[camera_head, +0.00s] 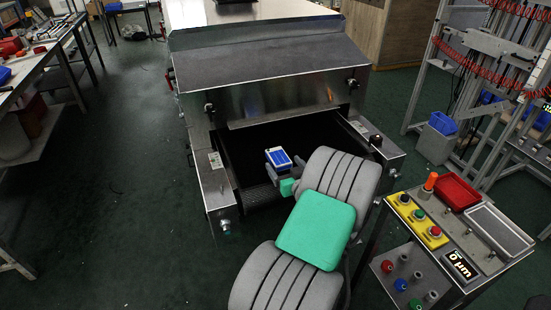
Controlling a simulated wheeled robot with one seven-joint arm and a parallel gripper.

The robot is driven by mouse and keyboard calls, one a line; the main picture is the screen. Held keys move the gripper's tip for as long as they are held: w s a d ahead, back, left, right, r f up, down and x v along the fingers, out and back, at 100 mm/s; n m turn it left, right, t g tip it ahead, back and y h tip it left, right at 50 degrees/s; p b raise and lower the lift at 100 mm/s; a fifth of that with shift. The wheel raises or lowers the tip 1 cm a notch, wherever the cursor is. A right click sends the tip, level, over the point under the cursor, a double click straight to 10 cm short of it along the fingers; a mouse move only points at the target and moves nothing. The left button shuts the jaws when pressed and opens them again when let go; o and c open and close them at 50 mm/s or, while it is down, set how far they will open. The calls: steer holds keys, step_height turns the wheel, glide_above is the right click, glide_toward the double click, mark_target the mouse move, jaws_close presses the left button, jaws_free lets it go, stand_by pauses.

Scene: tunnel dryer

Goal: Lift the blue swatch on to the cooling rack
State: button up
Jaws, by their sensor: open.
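The blue swatch (279,157), a small blue piece with a pale edge and marking, shows at the dark mouth of the tunnel dryer. My gripper (284,168) is at the swatch, low over the belt. It is open, with a dark finger showing on either side of the swatch's near part. I cannot tell whether the fingers touch it. My arm hides part of the gripper and the near right of the belt. A shallow grey tray (499,229) lies on the cart at the right; I cannot tell whether it is the cooling rack.
The steel dryer (270,95) has side rails around its dark belt (235,150). The cart at the right carries a red tray (458,193) and a yellow button panel (418,216). A metal frame with red coiled hoses stands behind. The floor left of the dryer is clear.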

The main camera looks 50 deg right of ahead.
mark_target(279, 156)
steer(key=x, duration=0.5)
steer(key=shift+w+r+p, duration=0.2)
steer(key=shift+p, duration=0.2)
steer(key=shift+c, duration=0.4)
steer(key=shift+s, duration=0.1)
steer(key=c, duration=1.6)
